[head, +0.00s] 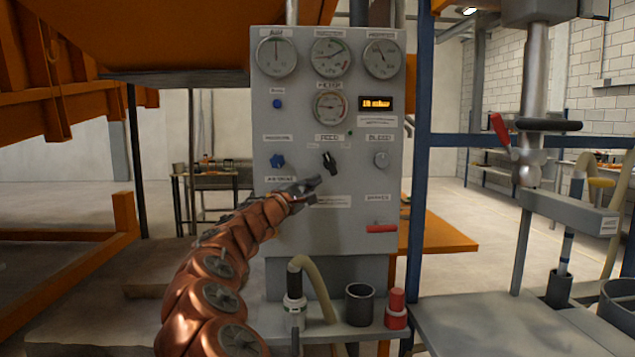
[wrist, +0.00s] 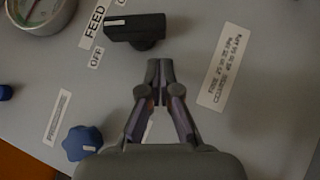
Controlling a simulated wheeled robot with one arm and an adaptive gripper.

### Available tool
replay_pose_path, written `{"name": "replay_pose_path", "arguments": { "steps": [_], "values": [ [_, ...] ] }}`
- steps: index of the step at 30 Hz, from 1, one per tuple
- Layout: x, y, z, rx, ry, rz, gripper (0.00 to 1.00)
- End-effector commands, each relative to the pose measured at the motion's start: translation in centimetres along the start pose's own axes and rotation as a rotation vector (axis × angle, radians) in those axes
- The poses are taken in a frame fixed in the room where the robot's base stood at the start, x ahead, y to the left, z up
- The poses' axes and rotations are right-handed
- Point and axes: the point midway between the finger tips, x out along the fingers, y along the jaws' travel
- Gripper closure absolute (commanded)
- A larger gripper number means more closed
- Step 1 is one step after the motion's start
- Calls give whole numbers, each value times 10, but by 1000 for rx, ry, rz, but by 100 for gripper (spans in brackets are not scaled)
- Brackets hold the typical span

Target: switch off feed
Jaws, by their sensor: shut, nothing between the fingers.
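The black FEED knob (head: 329,162) sits in the middle of the grey control panel (head: 262,215), under its label. In the wrist view the knob (wrist: 135,28) is a black bar handle near the top. The FEED label (wrist: 95,20) and an OFF label (wrist: 96,58) are to its left; another label above is cut off. I cannot tell which label the handle points to. My gripper (head: 312,184) is just below the knob in the head view. In the wrist view my gripper's fingertips (wrist: 160,68) are together and empty, close below the knob and apart from it in the picture.
A blue knob (head: 277,161) is left of the FEED knob, and a grey BLEED knob (head: 381,159) is right. A red handle (head: 381,229) is lower right. Gauges (head: 331,56) fill the panel's top. A hose (head: 318,285) and black cup (head: 360,303) stand below.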

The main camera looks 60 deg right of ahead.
Motion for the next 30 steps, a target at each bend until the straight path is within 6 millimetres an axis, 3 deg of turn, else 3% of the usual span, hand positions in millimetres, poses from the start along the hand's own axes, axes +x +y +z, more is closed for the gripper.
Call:
{"name": "replay_pose_path", "arguments": {
  "steps": [3,12,18,30],
  "values": [
    [-17,-3,-12,-1,1,1,100],
    [-73,2,-13,1,9,6,100],
    [-100,1,-13,2,9,3,100],
    [-116,0,-11,1,5,2,100]
  ]
}}
